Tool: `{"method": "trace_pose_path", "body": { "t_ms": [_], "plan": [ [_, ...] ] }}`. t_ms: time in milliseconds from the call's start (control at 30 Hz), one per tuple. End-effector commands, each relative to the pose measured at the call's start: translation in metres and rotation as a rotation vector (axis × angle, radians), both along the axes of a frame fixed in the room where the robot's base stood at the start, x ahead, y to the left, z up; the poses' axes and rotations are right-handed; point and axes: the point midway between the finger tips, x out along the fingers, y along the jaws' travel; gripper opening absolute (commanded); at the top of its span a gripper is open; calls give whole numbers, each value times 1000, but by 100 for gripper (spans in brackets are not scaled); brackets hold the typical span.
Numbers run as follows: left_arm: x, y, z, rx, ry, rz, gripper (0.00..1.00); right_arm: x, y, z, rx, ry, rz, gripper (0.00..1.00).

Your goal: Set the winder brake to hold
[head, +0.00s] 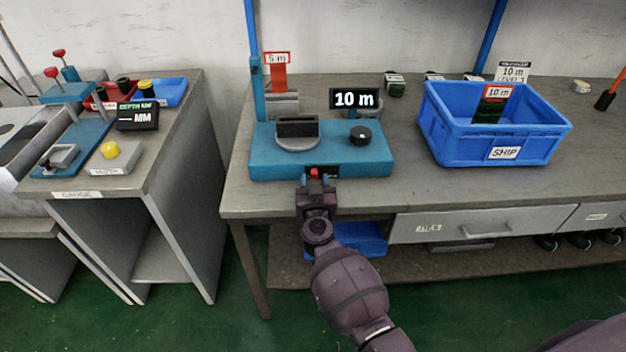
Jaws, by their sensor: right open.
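The winder (220,162) is a teal machine on the bench with a black display (354,99) reading "10 m". A black knob (360,136) sits on its top, right of a grey round part with a black slot (297,128). On its front face is a small dark panel with a red part (314,172), likely the brake control; its setting cannot be read. My right gripper (316,184) is open, right in front of that panel, and partly covers it. Whether it touches the red part I cannot tell. My left gripper is not in view.
A blue SHIP crate (452,146) stands right of the winder. Drawers (480,224) lie under the bench front, and a blue bin (368,238) is below. A gauge table (170,165) stands left, across a gap.

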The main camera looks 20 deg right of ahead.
Motion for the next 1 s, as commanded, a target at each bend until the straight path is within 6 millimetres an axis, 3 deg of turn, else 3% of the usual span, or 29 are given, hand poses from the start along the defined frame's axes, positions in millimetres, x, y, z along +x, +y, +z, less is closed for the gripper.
{"method": "trace_pose_path", "body": {
  "t_ms": [200,500,800,1000],
  "plan": [
    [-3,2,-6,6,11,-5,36,12,-4,0,0,0,-1,45],
    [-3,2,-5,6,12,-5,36,13,-4,1,1,-1,-1,45],
    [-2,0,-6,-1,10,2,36,13,-4,1,0,-1,-1,0],
    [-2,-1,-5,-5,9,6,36,13,-4,1,0,-1,-1,0]
  ]
}}
